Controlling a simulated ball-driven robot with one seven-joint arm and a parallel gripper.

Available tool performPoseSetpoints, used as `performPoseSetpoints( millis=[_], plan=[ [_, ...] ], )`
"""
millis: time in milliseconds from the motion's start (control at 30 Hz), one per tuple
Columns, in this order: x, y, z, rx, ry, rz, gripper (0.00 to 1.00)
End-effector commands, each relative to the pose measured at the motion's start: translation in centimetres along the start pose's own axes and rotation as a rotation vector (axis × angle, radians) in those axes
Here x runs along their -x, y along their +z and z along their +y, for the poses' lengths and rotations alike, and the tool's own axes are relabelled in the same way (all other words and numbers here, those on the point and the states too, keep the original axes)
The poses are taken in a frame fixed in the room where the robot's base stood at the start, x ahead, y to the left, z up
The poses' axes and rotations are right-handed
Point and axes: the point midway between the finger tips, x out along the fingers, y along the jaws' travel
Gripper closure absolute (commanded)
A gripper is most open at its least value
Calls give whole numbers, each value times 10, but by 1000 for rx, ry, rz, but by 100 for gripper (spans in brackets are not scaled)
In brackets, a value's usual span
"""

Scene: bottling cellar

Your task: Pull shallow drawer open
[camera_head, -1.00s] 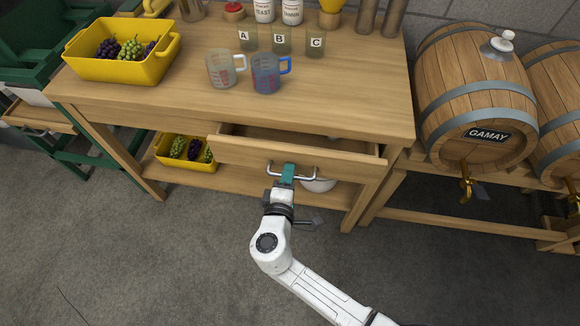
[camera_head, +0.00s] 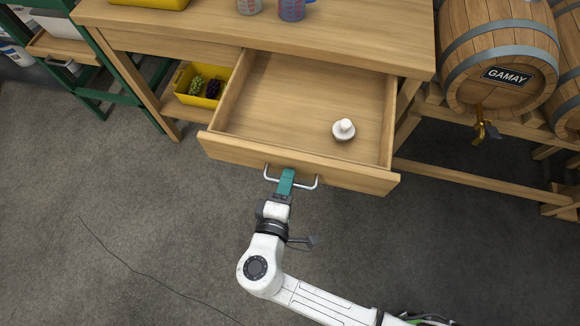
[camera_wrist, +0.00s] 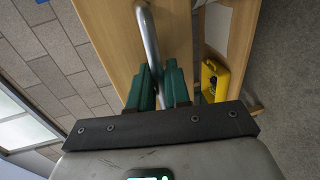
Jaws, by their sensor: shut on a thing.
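The shallow drawer (camera_head: 240,151) of the wooden table is pulled well out, and its inside is in view in the head view. A small white-topped stopper (camera_head: 343,130) stands on the drawer's floor towards the right. A silver bar handle (camera_head: 312,183) is on the drawer's front. My gripper (camera_head: 286,180) is shut on the handle near its middle. In the wrist view the green fingers of my gripper (camera_wrist: 160,88) lie on both sides of the handle (camera_wrist: 148,35), with the wooden drawer front (camera_wrist: 108,35) behind it.
A yellow crate (camera_head: 183,94) with grapes sits on the lower shelf at left. A GAMAY barrel (camera_head: 500,50) with a brass tap stands at right.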

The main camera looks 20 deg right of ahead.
Motion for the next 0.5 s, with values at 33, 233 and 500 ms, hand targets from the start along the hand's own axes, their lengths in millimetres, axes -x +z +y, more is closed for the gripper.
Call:
performPoseSetpoints(
  millis=[33, 233, 500],
  plan=[
    [4, 0, -2, 1, -3, 2, 100],
    [10, 0, -4, 1, -3, 1, 100],
    [10, 0, -4, 1, -3, 1, 100]
  ],
)
